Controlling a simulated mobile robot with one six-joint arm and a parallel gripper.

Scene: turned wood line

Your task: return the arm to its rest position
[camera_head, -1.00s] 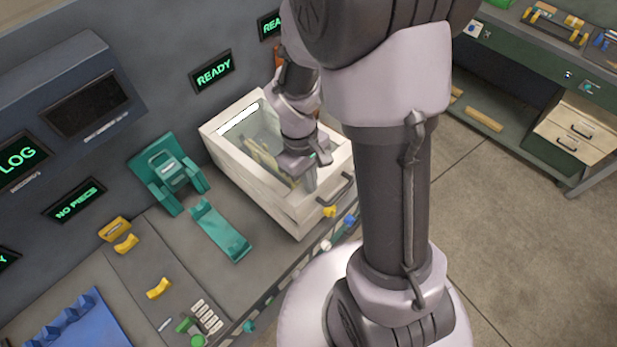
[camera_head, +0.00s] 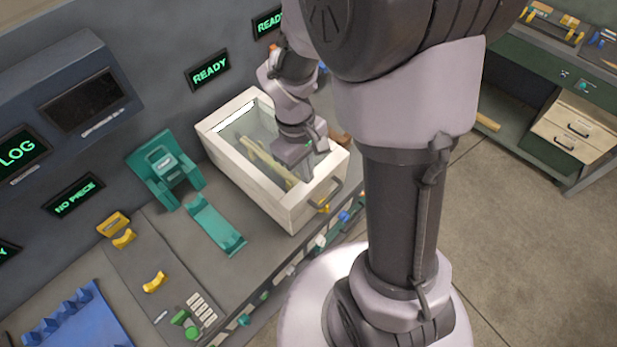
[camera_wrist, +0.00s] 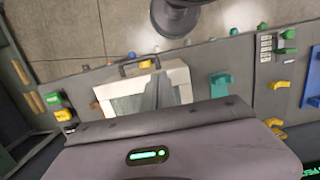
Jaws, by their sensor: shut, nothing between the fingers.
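My gripper (camera_head: 302,172) is over the right part of an open cream wooden box (camera_head: 310,205), with its fingers shut and empty. The arm bends down to it from above. Its dark housing, with a green light, fills the lower part of the wrist view (camera_wrist: 170,150). The fingertips are small and partly hidden, so I cannot tell their exact height against the box rim. Light wooden strips (camera_head: 262,160) lie inside the box.
A teal stand (camera_head: 165,170) and a teal cradle (camera_head: 215,228) are left of the box. Yellow holders (camera_head: 153,282) and a blue rack (camera_head: 75,325) are further left. Wall displays (camera_head: 208,71) rise behind. A green bench (camera_head: 575,90) stands across open floor (camera_head: 520,230).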

